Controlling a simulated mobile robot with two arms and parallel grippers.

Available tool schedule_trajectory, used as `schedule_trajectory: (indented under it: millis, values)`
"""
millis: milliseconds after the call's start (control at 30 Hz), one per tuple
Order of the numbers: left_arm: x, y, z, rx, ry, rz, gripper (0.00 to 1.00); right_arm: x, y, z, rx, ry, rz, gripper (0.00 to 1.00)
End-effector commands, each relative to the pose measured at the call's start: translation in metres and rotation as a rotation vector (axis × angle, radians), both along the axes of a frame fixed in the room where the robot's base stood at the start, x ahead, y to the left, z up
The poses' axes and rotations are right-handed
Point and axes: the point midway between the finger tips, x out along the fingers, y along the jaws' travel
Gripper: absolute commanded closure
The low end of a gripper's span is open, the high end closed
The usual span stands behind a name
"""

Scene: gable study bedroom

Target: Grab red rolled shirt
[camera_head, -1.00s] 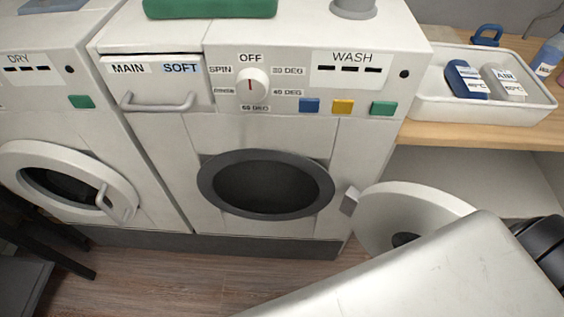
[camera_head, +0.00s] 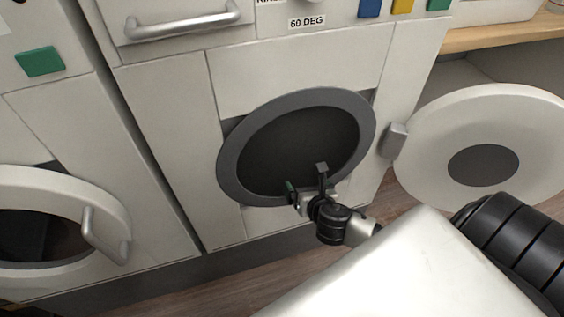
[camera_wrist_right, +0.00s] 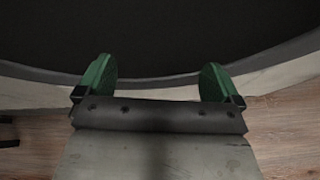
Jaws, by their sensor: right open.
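No red rolled shirt shows in any view. The washer's round opening (camera_head: 298,150) is dark inside, and nothing can be made out in it. My right gripper (camera_head: 306,178) is open and empty at the lower edge of the washer's grey ring (camera_head: 232,171). In the right wrist view, the gripper's green fingertips (camera_wrist_right: 158,82) are spread apart, with the ring's lower rim and the dark opening beyond them. My left gripper is not in view.
The washer's round door (camera_head: 425,135) stands open at the right of the opening. The dryer's door (camera_head: 105,205) is at the left. A wooden counter (camera_head: 480,38) with an open space below it is at the right. Wooden floor (camera_head: 262,279) shows below.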

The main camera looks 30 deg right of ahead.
Motion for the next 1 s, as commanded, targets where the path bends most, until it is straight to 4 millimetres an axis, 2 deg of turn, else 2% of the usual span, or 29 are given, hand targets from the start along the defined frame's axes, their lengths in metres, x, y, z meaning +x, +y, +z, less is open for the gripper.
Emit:
schedule_trajectory:
  millis: [100, 200, 400, 633, 767, 1000]
  values:
    - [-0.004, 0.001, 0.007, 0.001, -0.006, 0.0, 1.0, 0.006, 0.001, 0.007, -0.134, -0.018, 0.085, 0.04]
    - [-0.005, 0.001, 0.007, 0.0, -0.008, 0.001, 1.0, 0.016, -0.001, 0.006, -0.174, -0.024, 0.105, 0.04]
    - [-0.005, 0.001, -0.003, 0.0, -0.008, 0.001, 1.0, 0.045, -0.007, -0.006, -0.175, -0.023, 0.105, 0.04]
    - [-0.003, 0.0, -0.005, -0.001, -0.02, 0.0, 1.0, 0.059, -0.009, -0.011, -0.172, -0.021, 0.106, 0.04]
    - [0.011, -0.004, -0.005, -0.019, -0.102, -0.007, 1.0, 0.068, -0.009, -0.014, -0.17, -0.022, 0.104, 0.04]
    - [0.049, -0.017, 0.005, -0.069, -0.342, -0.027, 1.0, 0.092, -0.01, -0.022, -0.171, -0.021, 0.104, 0.04]
